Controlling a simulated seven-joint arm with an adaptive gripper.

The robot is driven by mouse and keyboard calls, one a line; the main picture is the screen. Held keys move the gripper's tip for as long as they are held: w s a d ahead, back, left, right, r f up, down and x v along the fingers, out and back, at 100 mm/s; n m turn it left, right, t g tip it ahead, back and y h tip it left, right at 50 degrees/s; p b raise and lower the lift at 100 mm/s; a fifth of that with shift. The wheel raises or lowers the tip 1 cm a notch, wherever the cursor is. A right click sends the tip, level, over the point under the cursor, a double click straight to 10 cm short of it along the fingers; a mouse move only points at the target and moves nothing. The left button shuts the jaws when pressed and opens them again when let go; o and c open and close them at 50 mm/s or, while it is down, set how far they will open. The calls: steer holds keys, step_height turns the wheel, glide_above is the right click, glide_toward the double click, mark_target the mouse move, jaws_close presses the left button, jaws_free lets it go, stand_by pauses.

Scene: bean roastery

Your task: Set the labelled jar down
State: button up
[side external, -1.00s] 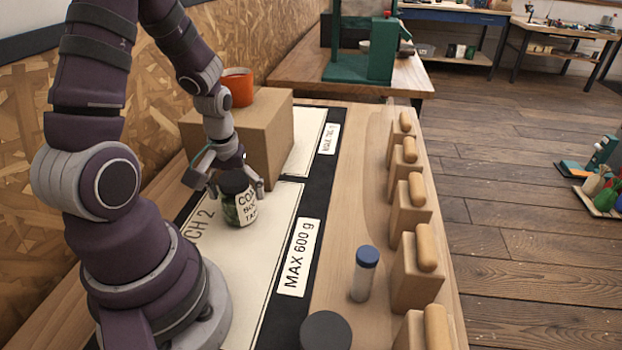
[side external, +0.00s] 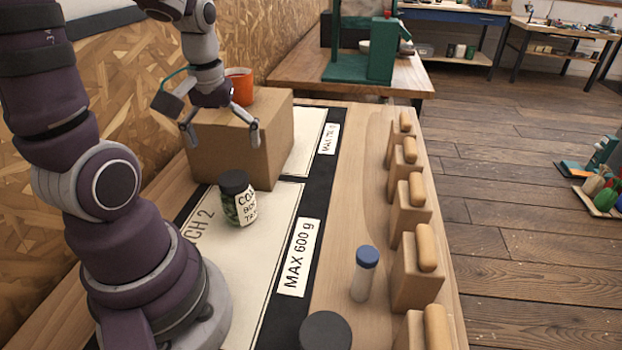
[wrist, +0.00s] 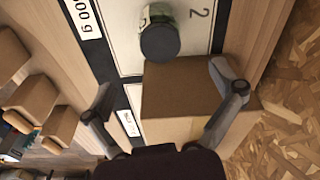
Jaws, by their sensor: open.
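The labelled jar (side external: 238,198), dark-lidded with green contents and a white label, stands upright on the cream panel (side external: 228,262) marked "CH 2". In the wrist view the jar's dark lid (wrist: 160,42) shows from above, beyond the fingertips. My gripper (side external: 222,138) is open and empty, above and behind the jar and clear of it, in front of the cardboard box. In the wrist view my gripper (wrist: 158,98) has its two fingers spread wide with the box between and below them.
The cardboard box (side external: 262,140) stands close behind the jar, with an orange mug (side external: 239,86) on it. A blue-capped vial (side external: 364,274) and a dark round lid (side external: 325,331) are at the front. Several wooden blocks (side external: 411,268) line the right edge.

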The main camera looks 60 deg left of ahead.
steer(key=shift+d+r, duration=0.1)
steer(key=shift+r, duration=0.35)
steer(key=d+r+m, duration=0.1)
steer(key=w+d+m+t, duration=0.1)
steer(key=d, duration=0.1)
steer(key=d+r+m, duration=0.1)
steer(key=m, duration=0.1)
steer(key=shift+w+d+r+t, duration=0.15)
steer(key=shift+d+r+t, duration=0.2)
steer(key=shift+t, duration=0.05)
steer(key=shift+o, duration=0.4)
steer(key=d+r+m+t+h, duration=0.1)
steer(key=d+r+m+t, duration=0.1)
steer(key=d+m, duration=0.5)
steer(key=shift+s+d+r+t, duration=0.25)
steer(key=shift+s+t, duration=0.2)
steer(key=shift+t, duration=0.05)
